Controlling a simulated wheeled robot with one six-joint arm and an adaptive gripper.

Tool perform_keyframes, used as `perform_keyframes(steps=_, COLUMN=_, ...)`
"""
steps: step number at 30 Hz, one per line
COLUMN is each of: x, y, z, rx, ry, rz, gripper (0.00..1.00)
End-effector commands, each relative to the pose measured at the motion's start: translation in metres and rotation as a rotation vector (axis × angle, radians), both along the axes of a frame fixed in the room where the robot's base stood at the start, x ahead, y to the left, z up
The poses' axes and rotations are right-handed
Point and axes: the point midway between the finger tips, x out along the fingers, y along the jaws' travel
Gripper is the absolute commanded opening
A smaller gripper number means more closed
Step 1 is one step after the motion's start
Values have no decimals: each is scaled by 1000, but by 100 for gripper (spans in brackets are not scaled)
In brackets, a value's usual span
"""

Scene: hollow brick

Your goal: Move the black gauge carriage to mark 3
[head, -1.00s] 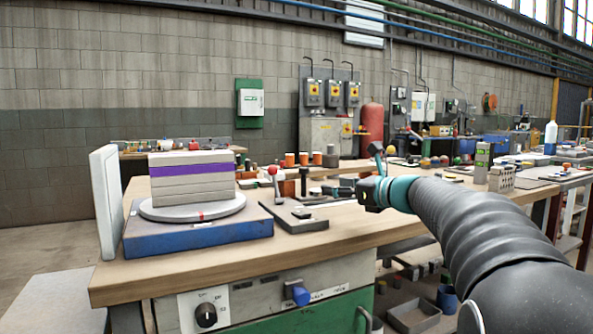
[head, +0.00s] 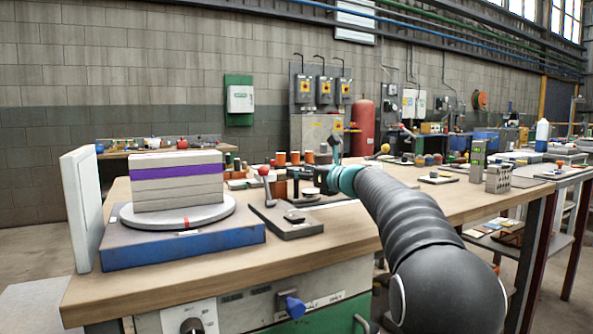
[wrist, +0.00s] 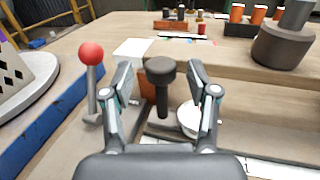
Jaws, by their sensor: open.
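In the wrist view a black knob on a post (wrist: 161,73), which looks like the gauge carriage's handle, stands upright between the fingers of my gripper (wrist: 165,90). The fingers are open, one on each side, with gaps to the knob. A white round disc (wrist: 190,118) sits low beside the right finger. Part of a white marked strip (wrist: 262,169) shows at the bottom; I cannot tell which mark the carriage is at. In the head view my gripper (head: 318,179) is over the bench by the grey plate (head: 290,222); the knob is not clear there.
A red-ball lever (wrist: 91,56) stands just left of the left finger. The turntable (head: 180,216) with stacked grey and purple slabs (head: 177,180) is further left. A big dark knob (wrist: 285,40) stands at the right.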

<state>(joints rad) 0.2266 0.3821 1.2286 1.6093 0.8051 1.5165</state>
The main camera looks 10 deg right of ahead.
Motion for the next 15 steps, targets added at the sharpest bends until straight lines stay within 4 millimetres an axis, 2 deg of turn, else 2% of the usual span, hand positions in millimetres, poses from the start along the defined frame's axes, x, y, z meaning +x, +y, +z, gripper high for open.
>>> perform_keyframes(steps=6, x=17, y=10, z=0, rx=-1, ry=-1, rz=-1, gripper=59)
perform_keyframes(steps=15, x=20, y=12, z=0, rx=-1, ry=-1, rz=-2, gripper=59)
